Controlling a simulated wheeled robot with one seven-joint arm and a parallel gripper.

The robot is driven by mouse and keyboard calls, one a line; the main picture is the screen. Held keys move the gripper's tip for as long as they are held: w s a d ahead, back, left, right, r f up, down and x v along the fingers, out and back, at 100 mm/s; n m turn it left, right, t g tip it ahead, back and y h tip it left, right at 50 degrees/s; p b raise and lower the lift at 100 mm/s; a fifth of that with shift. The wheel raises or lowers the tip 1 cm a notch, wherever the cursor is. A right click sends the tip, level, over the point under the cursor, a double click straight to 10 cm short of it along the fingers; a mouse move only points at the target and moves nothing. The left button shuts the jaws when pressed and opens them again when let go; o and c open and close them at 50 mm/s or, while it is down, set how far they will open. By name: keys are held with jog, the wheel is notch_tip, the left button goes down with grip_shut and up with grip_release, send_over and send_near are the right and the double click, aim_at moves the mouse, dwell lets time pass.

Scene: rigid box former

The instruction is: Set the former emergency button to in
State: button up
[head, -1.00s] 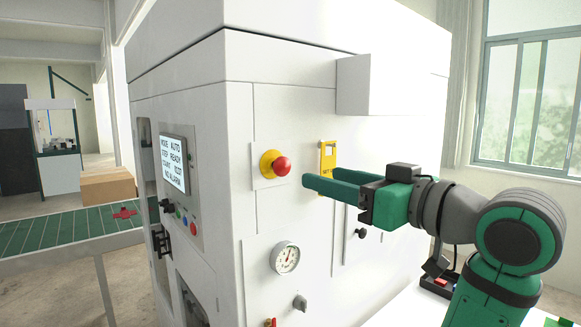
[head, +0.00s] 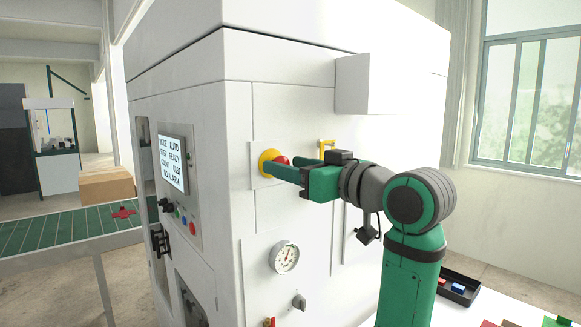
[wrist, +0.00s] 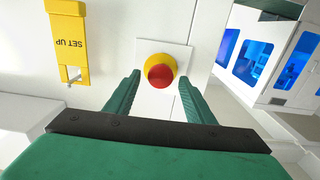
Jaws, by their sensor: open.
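The emergency button is a red mushroom head on a yellow collar, on a square plate on the white machine's side panel. In the head view its red cap (head: 282,161) is partly hidden by my gripper (head: 283,170). In the wrist view the red cap (wrist: 161,76) lies ahead, centred between the two green fingertips. My gripper (wrist: 158,82) is open and empty, its fingers on either side of the button's line. I cannot tell whether the fingers touch the button or its plate.
A pressure gauge (head: 285,257) and a grey knob (head: 299,302) sit below. A display screen (head: 173,163) is on the left face. A white box (head: 365,85) juts out at upper right.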

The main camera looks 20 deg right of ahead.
jog(key=c, duration=1.2)
jog(key=shift+w+a, duration=0.2)
jog(key=shift+w, duration=0.3)
grip_shut()
jog(key=o, duration=1.2)
grip_release()
jog(key=v, duration=1.1)
jog(key=shift+w, duration=0.1)
